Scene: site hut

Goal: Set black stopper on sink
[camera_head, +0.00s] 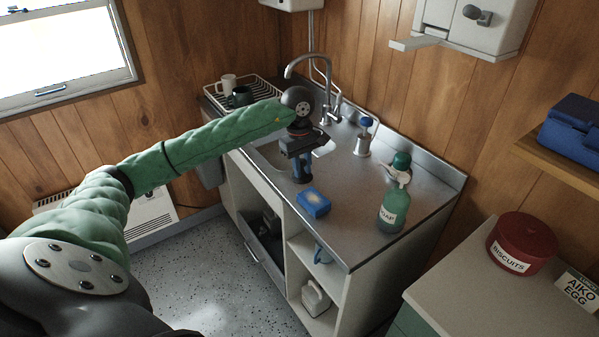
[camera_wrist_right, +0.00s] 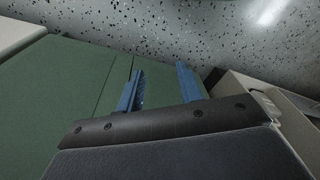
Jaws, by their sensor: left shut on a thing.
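The sink (camera_head: 345,185) is a steel top with a basin and a curved tap, set on a white cabinet. My left gripper (camera_head: 302,180) points down over the near edge of the basin and hides part of it. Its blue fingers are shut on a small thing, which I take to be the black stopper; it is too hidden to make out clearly. I see no other black stopper on the steel top. My right gripper (camera_wrist_right: 160,82) shows in the right wrist view, its blue fingers apart and nothing between them.
A blue sponge (camera_head: 313,203), a green soap bottle (camera_head: 393,208) and a blue-topped brush in a holder (camera_head: 364,137) stand on the steel top. A dish rack (camera_head: 262,83) with mugs is at the back left. A red biscuit tin (camera_head: 521,241) sits on the right counter.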

